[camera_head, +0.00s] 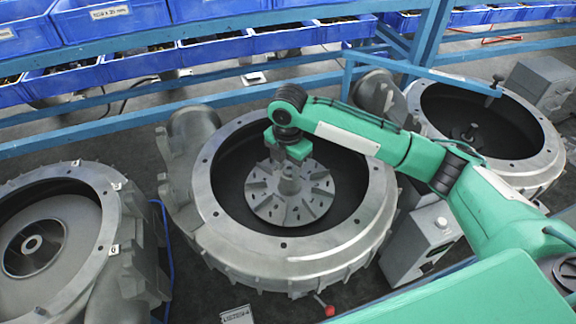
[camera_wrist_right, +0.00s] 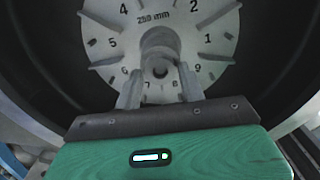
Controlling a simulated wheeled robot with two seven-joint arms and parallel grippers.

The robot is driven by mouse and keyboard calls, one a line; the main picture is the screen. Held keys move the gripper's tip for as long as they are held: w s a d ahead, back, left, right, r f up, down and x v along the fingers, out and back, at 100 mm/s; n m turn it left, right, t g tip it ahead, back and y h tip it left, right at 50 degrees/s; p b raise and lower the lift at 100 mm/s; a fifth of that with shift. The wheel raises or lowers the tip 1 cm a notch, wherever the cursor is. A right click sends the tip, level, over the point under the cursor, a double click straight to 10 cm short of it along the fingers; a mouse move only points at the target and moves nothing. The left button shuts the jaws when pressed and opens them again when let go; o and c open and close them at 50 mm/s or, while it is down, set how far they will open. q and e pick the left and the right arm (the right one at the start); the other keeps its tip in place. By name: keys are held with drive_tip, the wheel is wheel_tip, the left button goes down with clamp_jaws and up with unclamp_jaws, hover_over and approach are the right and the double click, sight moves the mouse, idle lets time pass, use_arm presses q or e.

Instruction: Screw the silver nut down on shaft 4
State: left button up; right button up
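In the head view my right gripper (camera_head: 288,150) points down over the hub of a grey finned impeller (camera_head: 262,203) inside the middle blower housing. The right wrist view shows the impeller disc (camera_wrist_right: 203,62), marked "250 mm" and with numbers around its rim. A grey round hub or shaft end (camera_wrist_right: 160,45) stands at its centre. In that view the two fingers of my right gripper (camera_wrist_right: 160,78) stand apart, one on each side of the hub's near end. I cannot tell whether they touch it. I cannot make out the silver nut apart from the grey hub. My left gripper is not seen.
The middle housing's bolted rim (camera_head: 352,240) surrounds the gripper. Other housings stand at the left (camera_head: 95,225) and right (camera_head: 532,168), the right one with a bare shaft. Blue rails and blue bins (camera_head: 110,18) run along the back. A grey box (camera_head: 420,245) stands right of the middle housing.

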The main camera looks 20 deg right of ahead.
drive_tip(key=n, duration=0.4)
drive_tip(key=shift+d+f+n, duration=0.1)
drive_tip(key=shift+d+n, duration=0.15)
drive_tip(key=shift+n, duration=0.05)
drive_tip(key=n, duration=0.3)
drive_tip(key=shift+n, duration=0.3)
